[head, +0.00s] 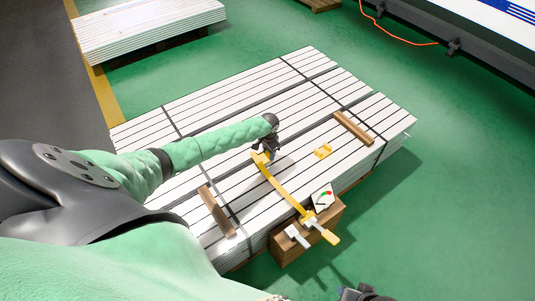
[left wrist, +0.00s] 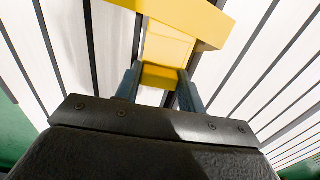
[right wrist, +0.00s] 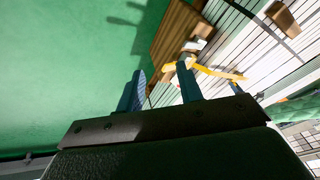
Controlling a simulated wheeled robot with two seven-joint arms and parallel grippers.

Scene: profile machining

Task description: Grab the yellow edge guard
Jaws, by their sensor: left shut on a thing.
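My left gripper (head: 268,148) is low over the middle of the stack of white profiles. It is shut on the yellow edge guard (head: 260,158). In the left wrist view, a narrow part of the yellow edge guard (left wrist: 160,76) is between the fingers and a wider part spreads beyond them. A long yellow strip (head: 285,190) runs from beside it toward the stack's near edge; I cannot tell whether they are joined. My right gripper (right wrist: 160,85) is open and empty, away from the stack.
The white profile stack (head: 215,105) has dark straps and two wooden blocks, one right (head: 353,128) and one near left (head: 216,211). A wooden box (head: 305,232) with a small gauge-like item (head: 322,197) stands at its near edge. Green floor is free on the right.

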